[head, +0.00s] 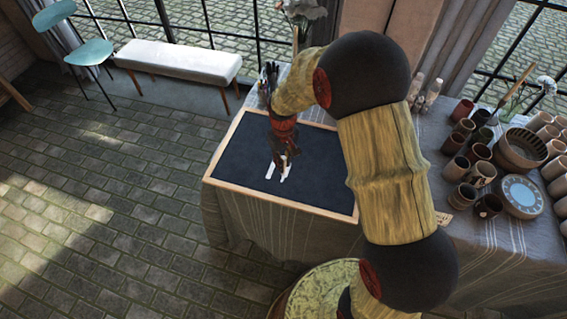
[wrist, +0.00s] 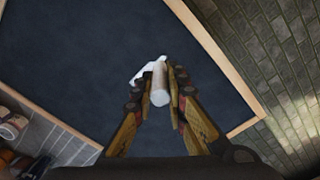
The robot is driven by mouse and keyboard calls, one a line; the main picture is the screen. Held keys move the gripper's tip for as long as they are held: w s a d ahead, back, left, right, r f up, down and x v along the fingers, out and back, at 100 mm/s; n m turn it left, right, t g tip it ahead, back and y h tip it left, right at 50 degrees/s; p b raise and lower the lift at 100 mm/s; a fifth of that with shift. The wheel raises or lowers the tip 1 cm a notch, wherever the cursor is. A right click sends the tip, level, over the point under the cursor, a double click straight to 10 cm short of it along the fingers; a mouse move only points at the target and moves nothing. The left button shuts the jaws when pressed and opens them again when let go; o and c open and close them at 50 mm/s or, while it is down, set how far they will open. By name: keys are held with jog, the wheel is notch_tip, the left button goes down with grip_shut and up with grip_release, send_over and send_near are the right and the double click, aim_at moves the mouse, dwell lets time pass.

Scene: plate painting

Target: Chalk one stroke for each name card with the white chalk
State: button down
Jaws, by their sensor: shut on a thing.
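The black chalkboard (head: 240,150) with a light wooden frame lies on the cloth-covered table; it also fills much of the wrist view (wrist: 80,60). My gripper (head: 284,158) points down over the board's middle. In the wrist view my gripper (wrist: 161,80) is shut on the white chalk (wrist: 160,92), whose far end is at or close to the board. A short white stroke (head: 270,171) shows on the board, left of the fingers. A white mark (wrist: 147,71) also lies beside the chalk tip in the wrist view. I see no card that is clearly a name card.
Brown cups (head: 463,168), a bowl (head: 519,149) and a blue-faced round dish (head: 522,194) crowd the table's right side. A small tan tag (head: 443,218) lies near them. A holder of brushes (head: 268,82) stands behind the board. The board's left part is bare.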

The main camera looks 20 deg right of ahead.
aim_at(283, 157)
jog(key=shift+r+p, duration=1)
jog(key=shift+r, duration=0.55)
jog(key=shift+r, duration=0.15)
